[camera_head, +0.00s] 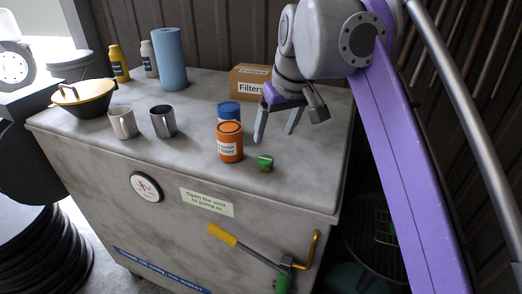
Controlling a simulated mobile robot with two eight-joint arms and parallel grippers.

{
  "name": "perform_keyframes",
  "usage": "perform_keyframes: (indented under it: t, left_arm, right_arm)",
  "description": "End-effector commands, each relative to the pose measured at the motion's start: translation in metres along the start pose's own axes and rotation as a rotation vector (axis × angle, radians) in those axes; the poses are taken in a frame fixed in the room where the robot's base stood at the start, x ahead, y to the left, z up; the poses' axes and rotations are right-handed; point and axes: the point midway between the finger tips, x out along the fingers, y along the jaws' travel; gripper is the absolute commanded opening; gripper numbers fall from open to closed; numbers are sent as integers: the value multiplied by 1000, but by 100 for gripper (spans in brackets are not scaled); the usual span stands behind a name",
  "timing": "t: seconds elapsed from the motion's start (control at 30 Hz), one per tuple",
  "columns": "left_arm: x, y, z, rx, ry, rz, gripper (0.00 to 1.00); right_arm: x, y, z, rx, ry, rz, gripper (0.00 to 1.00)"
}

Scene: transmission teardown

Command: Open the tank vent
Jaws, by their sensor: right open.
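A small green cap (265,162), which looks like the tank vent, sits on the grey top of the tank cabinet (190,100) near its front right edge. From here I cannot tell whether it is open. A label (206,201) on the front reads roughly "Open the vent to pump in". My right gripper (274,136) is open and empty, pointing down above the top, a little behind the green cap and apart from it. My left gripper is not in view.
An orange can (229,142) and a blue can (229,111) stand left of the right gripper. A yellow-handled lever (223,235) projects at the front.

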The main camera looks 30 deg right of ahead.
Motion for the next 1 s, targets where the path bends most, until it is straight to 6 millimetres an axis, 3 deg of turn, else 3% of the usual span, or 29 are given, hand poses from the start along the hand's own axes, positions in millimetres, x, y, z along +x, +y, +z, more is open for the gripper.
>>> perform_keyframes:
  t: [0.5, 0.7, 0.97, 1.0]
  left_arm:
    - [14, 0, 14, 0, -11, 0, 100]
    - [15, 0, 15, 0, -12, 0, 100]
    - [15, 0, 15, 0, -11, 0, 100]
    - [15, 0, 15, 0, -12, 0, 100]
  right_arm:
    - [89, 0, 1, -1, 1, 0, 78]
    - [103, 0, 1, -1, 1, 0, 78]
    - [104, 0, 0, -1, 1, 0, 78]
    - [104, 0, 0, -1, 1, 0, 75]
